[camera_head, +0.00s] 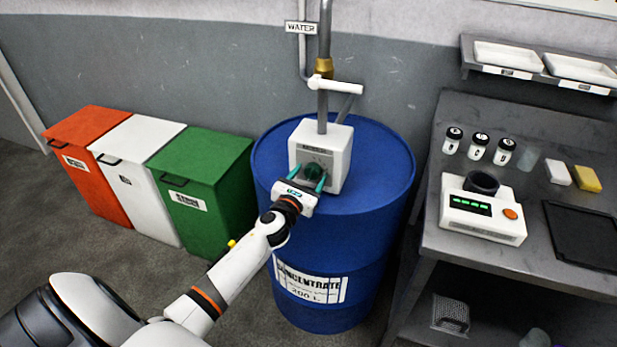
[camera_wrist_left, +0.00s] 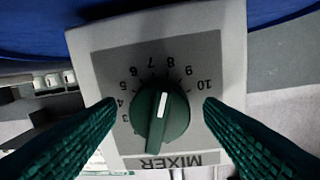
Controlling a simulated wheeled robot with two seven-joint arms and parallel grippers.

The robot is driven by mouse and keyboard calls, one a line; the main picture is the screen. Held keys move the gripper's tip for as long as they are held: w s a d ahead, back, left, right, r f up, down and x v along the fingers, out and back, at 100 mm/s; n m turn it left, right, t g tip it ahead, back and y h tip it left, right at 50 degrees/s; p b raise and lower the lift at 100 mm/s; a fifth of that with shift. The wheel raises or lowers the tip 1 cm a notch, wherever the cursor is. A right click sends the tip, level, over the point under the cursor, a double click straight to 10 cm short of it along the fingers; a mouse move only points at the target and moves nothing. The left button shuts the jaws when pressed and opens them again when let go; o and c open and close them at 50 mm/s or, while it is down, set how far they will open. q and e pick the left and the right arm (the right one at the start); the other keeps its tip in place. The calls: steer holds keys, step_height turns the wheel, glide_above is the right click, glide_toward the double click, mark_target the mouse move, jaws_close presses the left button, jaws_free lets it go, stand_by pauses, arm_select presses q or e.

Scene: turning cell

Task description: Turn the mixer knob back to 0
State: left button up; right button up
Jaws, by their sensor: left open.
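The mixer box (camera_head: 338,152) is a white housing on top of a blue drum. Its dark green round knob (camera_wrist_left: 160,115) fills the middle of the left wrist view, where the dial appears upside down. The knob's white mark points at about 8. My left gripper (camera_head: 305,184) is open in front of the box. In the left wrist view its green ridged fingers (camera_wrist_left: 159,106) stand one on each side of the knob, with a gap on both sides. The low end of the scale is hidden or unreadable. My right gripper is not in view.
The blue drum (camera_head: 350,240) carries the box, and a vertical pipe (camera_head: 323,50) rises from the box. Orange, white and green bins (camera_head: 205,160) stand at left. A grey bench (camera_head: 460,235) with a scale (camera_head: 485,215) and small jars stands at right.

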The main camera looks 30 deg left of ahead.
arm_select(q)
steer(key=c, duration=1)
